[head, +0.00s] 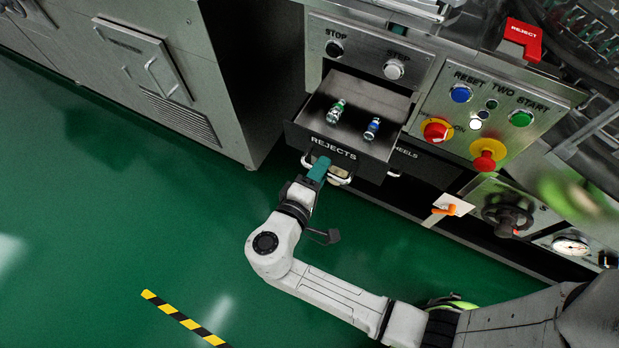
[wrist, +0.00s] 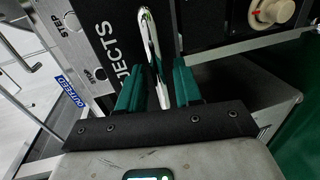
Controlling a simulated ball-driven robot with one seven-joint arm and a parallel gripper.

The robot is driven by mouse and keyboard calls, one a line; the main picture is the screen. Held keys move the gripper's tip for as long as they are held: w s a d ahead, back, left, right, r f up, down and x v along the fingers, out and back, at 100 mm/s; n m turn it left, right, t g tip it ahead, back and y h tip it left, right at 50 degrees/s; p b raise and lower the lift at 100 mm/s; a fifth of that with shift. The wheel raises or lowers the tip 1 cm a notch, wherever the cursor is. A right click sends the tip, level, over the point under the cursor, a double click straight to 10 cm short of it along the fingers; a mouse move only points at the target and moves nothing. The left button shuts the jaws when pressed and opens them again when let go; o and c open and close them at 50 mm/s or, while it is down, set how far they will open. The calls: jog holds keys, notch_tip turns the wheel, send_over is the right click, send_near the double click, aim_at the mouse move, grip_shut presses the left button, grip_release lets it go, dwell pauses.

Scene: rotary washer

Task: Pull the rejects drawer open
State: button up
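The rejects drawer (head: 332,144) is pulled out of the machine front, its inside showing. A small green-capped vial (head: 337,110) and a blue-capped vial (head: 372,129) lie in it. Its dark front, lettered REJECTS, also fills the middle of the wrist view (wrist: 112,50). A shiny bar handle (wrist: 151,45) stands off the front. My gripper (head: 318,168) is at the left part of the handle.
A closed drawer lettered WHEELS (head: 424,164) is right of the rejects drawer. A button panel (head: 490,105) with red stop knobs and a handwheel (head: 507,214) lie farther right. A grey cabinet (head: 150,70) stands left. Green floor (head: 150,230) before the drawer is clear.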

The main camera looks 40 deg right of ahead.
jog(key=v, duration=1)
dwell(0.3)
jog(key=s+d+f+m+g+y+p, duration=0.1)
jog(key=s+d+m+g+y+p, duration=0.2)
jog(key=s+d+g+y+p, duration=0.5)
jog(key=s+d+r+m+t+y+p, duration=0.1)
jog(key=s+d+r+t+y+p, duration=0.2)
jog(key=r+y, duration=0.3)
jog(key=shift+s+d+r+t, duration=0.25)
jog(key=shift+d+r+t, duration=0.1)
jog(key=shift+d, duration=0.1)
